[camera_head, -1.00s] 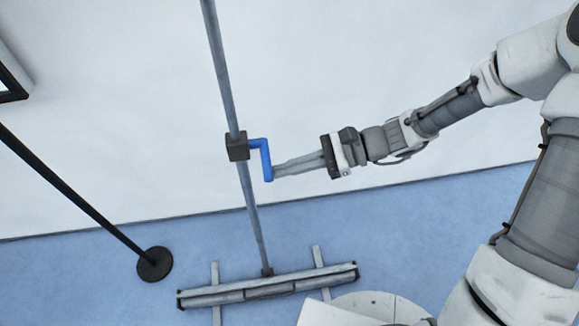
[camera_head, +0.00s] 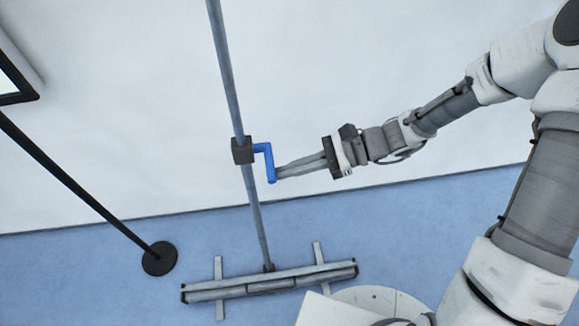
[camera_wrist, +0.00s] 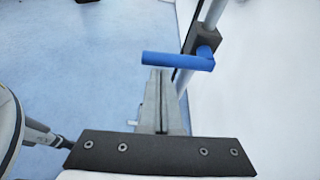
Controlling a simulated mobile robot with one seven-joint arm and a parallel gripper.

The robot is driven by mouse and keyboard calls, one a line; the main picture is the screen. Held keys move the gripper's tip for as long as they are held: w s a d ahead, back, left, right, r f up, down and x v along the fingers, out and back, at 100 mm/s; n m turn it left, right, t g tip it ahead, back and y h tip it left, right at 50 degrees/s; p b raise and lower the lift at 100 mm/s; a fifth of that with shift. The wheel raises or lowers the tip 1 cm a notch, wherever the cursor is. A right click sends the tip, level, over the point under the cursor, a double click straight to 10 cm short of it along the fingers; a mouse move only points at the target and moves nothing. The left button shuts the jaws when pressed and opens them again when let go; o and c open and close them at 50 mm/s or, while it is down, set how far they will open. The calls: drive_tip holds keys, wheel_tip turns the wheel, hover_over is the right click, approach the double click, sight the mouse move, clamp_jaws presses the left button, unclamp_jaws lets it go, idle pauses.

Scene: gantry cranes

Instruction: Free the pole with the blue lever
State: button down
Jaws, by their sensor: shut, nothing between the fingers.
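A grey upright pole (camera_head: 227,75) runs through a dark clamp block (camera_head: 242,150) and down to a grey base on the floor. The blue lever (camera_head: 265,160) sticks out from the right side of the block and bends downward, like a crank. In the wrist view the blue lever (camera_wrist: 178,61) lies across the picture just beyond my fingertips. My gripper (camera_head: 279,173) is shut and empty, with its fingertips at the lever's lower end. In the wrist view the closed fingers (camera_wrist: 160,78) reach the lever's edge. I cannot tell whether they touch it.
The pole's grey base (camera_head: 270,282) has crossbars on the blue floor (camera_head: 90,255). A black stand with a round foot (camera_head: 159,258) leans through the left. A black frame (camera_head: 15,80) is at the upper left. A white wall (camera_head: 400,60) stands behind.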

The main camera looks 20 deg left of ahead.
drive_tip(key=shift+r, duration=0.1)
drive_tip(key=w+d+r, duration=0.1)
drive_tip(key=w+d, duration=0.4)
drive_tip(key=d, duration=0.5)
drive_tip(key=shift+w+d+r, duration=0.15)
drive_tip(key=shift+w+d, duration=0.05)
drive_tip(key=shift+w, duration=0.2)
drive_tip(key=s+d+r+n+t+h, duration=0.5)
drive_tip(key=d+r+t+h, duration=0.1)
drive_tip(key=d+r, duration=0.3)
drive_tip(key=s+d+r+n+t+h, duration=0.5)
drive_tip(key=d+r+n+t+h, duration=0.1)
drive_tip(key=d+r, duration=0.2)
drive_tip(key=shift+s+d+r+n, duration=0.2)
drive_tip(key=shift+d+r+n, duration=0.1)
drive_tip(key=shift+d+r, duration=0.05)
